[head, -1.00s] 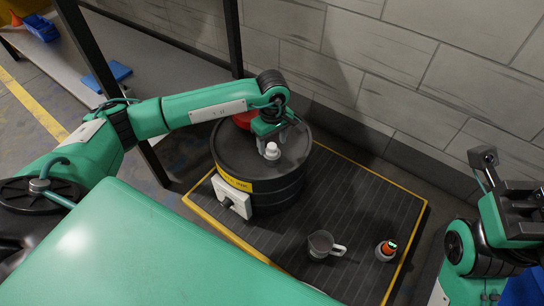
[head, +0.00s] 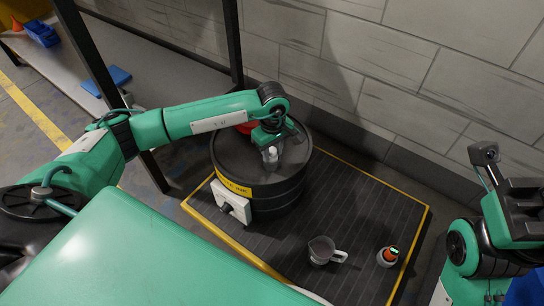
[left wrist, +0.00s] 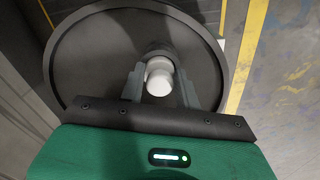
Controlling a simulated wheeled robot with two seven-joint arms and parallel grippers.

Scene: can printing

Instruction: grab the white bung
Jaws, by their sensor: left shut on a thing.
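The white bung (head: 271,154) is at the top of the black drum (head: 230,160), which has a yellow label on its side. My left gripper (head: 270,150) comes down over the drum lid and is shut on the bung. In the left wrist view the bung (left wrist: 160,76) sits between the two fingers of the left gripper (left wrist: 160,82), above the drum lid (left wrist: 95,60). Whether the bung is clear of the lid I cannot tell.
The drum stands on a dark mat with a yellow border (head: 350,190). A white block (head: 231,201) is at the drum's front. A block wall (head: 370,70) rises behind.

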